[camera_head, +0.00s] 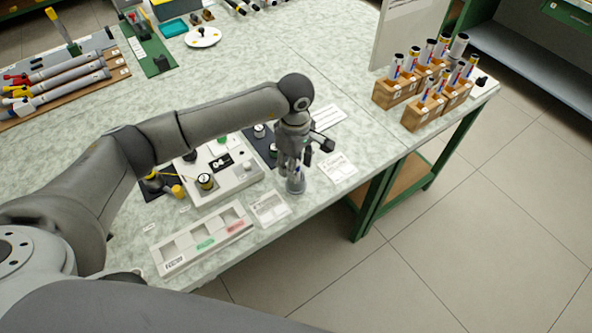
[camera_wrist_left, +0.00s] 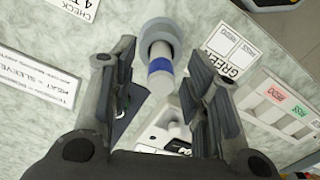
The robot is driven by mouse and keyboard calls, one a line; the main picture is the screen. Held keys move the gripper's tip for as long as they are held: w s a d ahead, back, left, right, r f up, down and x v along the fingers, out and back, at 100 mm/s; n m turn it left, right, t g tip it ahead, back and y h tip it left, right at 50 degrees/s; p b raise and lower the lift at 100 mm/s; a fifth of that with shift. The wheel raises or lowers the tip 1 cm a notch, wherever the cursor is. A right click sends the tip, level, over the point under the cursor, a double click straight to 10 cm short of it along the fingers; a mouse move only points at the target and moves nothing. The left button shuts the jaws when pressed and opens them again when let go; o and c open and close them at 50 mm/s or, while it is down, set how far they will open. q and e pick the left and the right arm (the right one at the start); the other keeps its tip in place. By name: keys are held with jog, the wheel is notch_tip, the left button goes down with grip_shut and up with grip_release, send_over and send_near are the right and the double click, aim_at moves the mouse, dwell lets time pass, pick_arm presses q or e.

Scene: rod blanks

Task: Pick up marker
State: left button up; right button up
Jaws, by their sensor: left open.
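A white marker with a blue band (camera_wrist_left: 160,66) stands in a round grey holder (camera_wrist_left: 158,32) in the left wrist view. In the head view the grey holder (camera_head: 296,186) is near the front edge of the table, directly below my left gripper (camera_head: 295,166). My left gripper is open, and in the left wrist view its two fingers (camera_wrist_left: 164,78) are on either side of the marker with gaps, not closed on it. In the head view the fingers mostly hide the marker. My right gripper is not in view.
A white device (camera_head: 222,175) and a sorting tray (camera_head: 200,238) with green and red labels lie left of the holder. White label cards (camera_head: 270,208) lie close by. Wooden blocks (camera_head: 424,112) with several upright rods stand at the right end. The table's front edge is close.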

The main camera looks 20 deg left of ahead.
pick_arm(q)
jog(key=c, duration=0.5)
grip_shut()
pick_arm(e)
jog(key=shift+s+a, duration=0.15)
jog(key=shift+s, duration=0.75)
pick_arm(q)
jog(key=shift+r, duration=0.1)
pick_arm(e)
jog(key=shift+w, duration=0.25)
